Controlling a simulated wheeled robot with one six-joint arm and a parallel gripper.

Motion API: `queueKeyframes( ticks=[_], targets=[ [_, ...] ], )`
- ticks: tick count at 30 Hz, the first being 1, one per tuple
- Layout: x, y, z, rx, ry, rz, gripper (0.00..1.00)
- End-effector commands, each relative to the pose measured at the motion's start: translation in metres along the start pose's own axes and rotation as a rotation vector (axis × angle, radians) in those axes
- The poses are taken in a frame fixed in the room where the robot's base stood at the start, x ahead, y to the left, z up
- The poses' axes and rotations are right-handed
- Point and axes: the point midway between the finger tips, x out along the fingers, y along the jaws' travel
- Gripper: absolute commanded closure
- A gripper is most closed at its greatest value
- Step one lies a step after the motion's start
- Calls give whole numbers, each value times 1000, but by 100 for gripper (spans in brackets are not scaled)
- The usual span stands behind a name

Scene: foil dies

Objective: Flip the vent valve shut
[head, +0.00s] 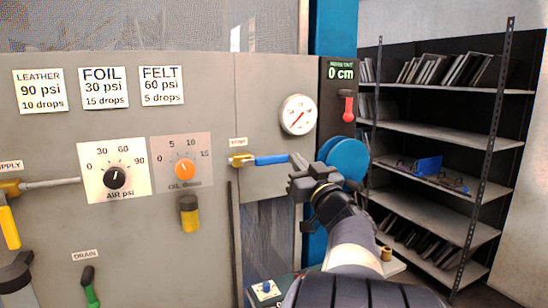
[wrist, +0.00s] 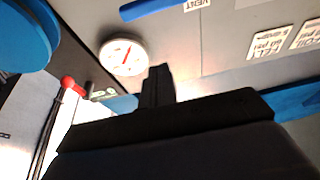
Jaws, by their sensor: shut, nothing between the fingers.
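The vent valve (head: 241,160) sits on the grey panel, under a small label. Its brass body is at the left and its blue handle (head: 271,160) points level to the right. My gripper (head: 299,163) is shut and empty at the right end of the handle; I cannot tell whether it touches. In the wrist view the shut fingers (wrist: 158,85) show dark in the middle. The blue handle (wrist: 147,9) lies at the top edge there, beside the VENT label (wrist: 197,4), apart from the fingers in the picture.
A round gauge (head: 298,114) is above my gripper, and a blue disc (head: 348,158) is just to its right. A red lever (head: 348,108) hangs under the 0 cm display (head: 341,72). Dials (head: 115,177) and a green drain handle (head: 90,287) are left. Shelves (head: 445,128) stand right.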

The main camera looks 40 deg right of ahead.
Motion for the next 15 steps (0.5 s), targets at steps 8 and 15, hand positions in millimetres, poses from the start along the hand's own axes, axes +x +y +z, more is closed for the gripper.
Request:
queueKeyframes(
  ticks=[8,15],
  targets=[
    [5,0,0,1,-1,0,100],
    [44,-1,-2,3,-2,-2,100]
  ],
)
